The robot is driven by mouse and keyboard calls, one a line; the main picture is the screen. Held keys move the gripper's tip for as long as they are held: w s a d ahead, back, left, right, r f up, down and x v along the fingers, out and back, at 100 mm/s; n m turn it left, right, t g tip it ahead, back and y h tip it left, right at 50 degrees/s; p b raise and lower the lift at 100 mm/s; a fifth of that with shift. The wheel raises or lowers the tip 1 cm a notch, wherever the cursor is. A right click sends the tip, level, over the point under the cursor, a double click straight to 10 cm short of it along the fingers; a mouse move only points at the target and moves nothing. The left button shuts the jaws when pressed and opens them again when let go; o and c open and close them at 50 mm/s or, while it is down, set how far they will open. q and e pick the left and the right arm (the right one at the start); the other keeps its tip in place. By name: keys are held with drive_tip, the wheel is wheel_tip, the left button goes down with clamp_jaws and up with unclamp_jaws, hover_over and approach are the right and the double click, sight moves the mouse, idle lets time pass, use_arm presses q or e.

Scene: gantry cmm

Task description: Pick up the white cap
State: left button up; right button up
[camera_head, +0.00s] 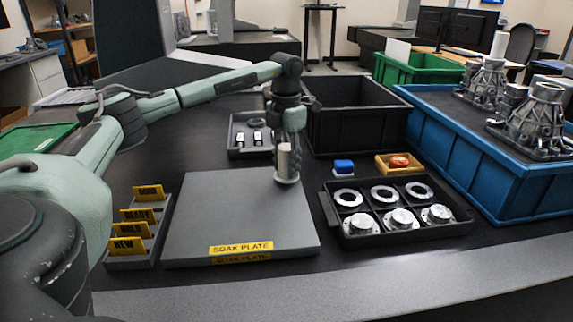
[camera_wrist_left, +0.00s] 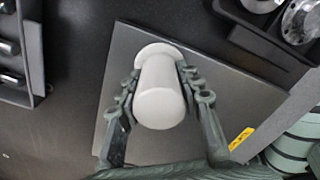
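The white cap (camera_head: 284,160) is upright, with a round flange at its lower end. It is at the far right corner of the grey soak plate (camera_head: 230,205). My left gripper (camera_head: 291,150) points down over this corner with the cap between its fingers. In the left wrist view the cap (camera_wrist_left: 160,95) fills the space between the fingers of the left gripper (camera_wrist_left: 160,82). The fingers are close against both sides, but I cannot tell whether they press on it, or whether the flange rests on the plate. My right gripper is not in view.
A black tray of metal rings and flanged parts (camera_head: 349,222) is to the right. A card rack (camera_head: 130,262) stands left of the plate. A small parts tray (camera_head: 235,151), black bin (camera_head: 352,133) and blue crate (camera_head: 462,160) with castings are behind and right.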

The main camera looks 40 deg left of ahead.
use_arm(q)
drive_tip(key=shift+c, duration=1.2)
